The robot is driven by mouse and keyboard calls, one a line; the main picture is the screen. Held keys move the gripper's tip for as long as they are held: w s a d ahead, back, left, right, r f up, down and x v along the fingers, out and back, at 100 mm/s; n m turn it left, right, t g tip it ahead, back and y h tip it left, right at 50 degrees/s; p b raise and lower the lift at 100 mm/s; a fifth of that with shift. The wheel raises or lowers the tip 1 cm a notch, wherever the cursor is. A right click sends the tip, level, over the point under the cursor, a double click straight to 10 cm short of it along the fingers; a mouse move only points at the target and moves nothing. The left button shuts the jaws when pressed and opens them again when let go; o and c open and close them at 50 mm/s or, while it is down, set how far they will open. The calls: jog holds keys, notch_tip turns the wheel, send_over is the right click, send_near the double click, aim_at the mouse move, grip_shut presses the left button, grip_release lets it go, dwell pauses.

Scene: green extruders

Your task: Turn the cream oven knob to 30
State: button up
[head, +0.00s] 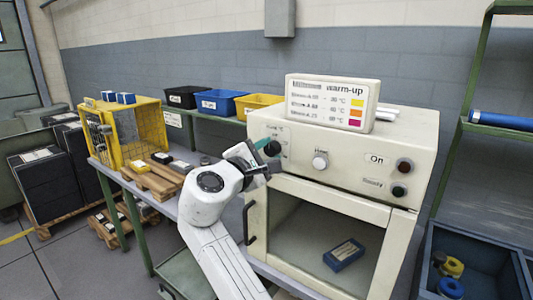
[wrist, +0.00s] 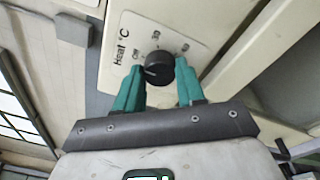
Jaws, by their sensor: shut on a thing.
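The cream oven (head: 425,160) stands on the bench, with its control panel above a glass door. A dark round knob (wrist: 159,66) sits on the panel next to the print "Heat °C". It also shows in the head view (head: 273,148), partly behind my gripper. My gripper (wrist: 160,72), with green fingers, is shut on this knob, one finger on each side.
A white knob (head: 320,160) sits right of the dark one, with two round buttons further right. A warm-up sign (head: 332,103) stands on the oven. A blue box (head: 344,254) lies inside, behind the door with its dark handle (head: 249,222). A yellow crate (head: 145,130) stands left.

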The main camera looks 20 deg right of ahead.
jog(key=c, duration=0.4)
jog(key=shift+o, duration=0.2)
jog(key=shift+f+m+b, duration=0.15)
jog(key=shift+m+b, duration=0.25)
jog(key=shift+b, duration=0.1)
jog(key=shift+f+m+b, duration=0.15)
jog(key=shift+m+b, duration=0.85)
jog(key=shift+b, duration=0.05)
jog(key=m+b, duration=0.2)
jog(key=shift+f+m+h+b, duration=0.1)
jog(key=shift+m+h+b, duration=0.2)
jog(key=shift+m, duration=0.1)
jog(key=m+b, duration=0.3)
jog(key=shift+m, duration=0.3)
jog(key=shift+m+h+b, duration=0.4)
jog(key=shift+m+b, duration=0.85)
jog(key=shift+m, duration=0.25)
